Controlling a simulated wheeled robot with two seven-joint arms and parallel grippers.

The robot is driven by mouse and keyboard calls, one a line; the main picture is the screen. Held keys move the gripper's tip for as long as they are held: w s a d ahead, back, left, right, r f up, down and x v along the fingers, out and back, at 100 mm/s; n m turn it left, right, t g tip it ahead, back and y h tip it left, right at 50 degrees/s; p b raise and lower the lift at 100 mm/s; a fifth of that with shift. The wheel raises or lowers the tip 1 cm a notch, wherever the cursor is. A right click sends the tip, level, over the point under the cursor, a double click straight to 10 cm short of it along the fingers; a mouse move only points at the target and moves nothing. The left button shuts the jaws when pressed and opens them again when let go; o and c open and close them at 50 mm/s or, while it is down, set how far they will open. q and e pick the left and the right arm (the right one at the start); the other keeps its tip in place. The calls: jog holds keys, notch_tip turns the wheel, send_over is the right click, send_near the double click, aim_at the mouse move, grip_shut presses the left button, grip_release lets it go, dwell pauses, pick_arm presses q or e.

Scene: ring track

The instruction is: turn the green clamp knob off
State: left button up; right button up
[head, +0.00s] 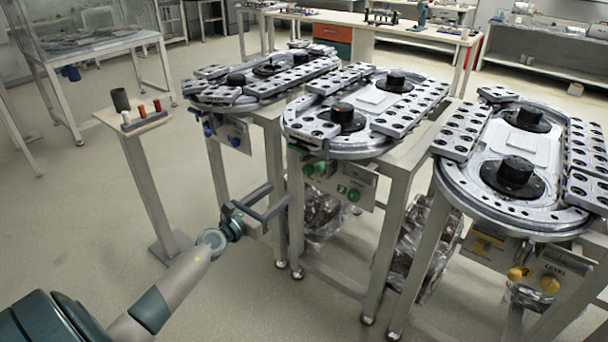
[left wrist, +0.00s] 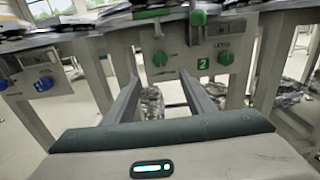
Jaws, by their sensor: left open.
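The middle ring track has a light panel (head: 345,182) below its front edge with green knobs (head: 354,195). In the left wrist view the panel shows a left green knob (left wrist: 160,58) and a right green knob (left wrist: 226,57), with a green "2" label between them. The print over the right one looks like "LEVEL"; the left one's print is too small to read. A green-tipped lever (left wrist: 198,18) sits above. My left gripper (head: 278,195) is open and empty, in front of and apart from the panel; its fingers (left wrist: 160,80) point toward it. My right gripper is not in view.
A left track has a panel with blue knobs (head: 207,130); a right track has yellow knobs (head: 515,272). Metal table legs (head: 295,215) stand close to my left gripper. A small stand (head: 135,122) holds spools and a dark cup.

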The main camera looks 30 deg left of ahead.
pick_arm(q)
send_near(306, 172)
jog(key=w, duration=0.4)
jog(key=w+b, duration=0.1)
jog(key=w, duration=0.2)
jog(key=shift+w+d+f, duration=0.1)
jog(key=shift+d+f, duration=0.05)
jog(key=shift+d, duration=0.1)
jog(key=shift+w+b, duration=0.3)
jog(key=shift+w, duration=0.55)
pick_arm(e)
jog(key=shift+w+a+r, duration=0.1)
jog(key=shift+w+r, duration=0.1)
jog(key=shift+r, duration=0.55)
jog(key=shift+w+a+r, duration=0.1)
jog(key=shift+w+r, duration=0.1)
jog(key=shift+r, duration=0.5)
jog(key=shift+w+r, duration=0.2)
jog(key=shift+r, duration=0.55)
pick_arm(q)
jog(key=c, duration=1.1)
jog(key=shift+o, duration=0.2)
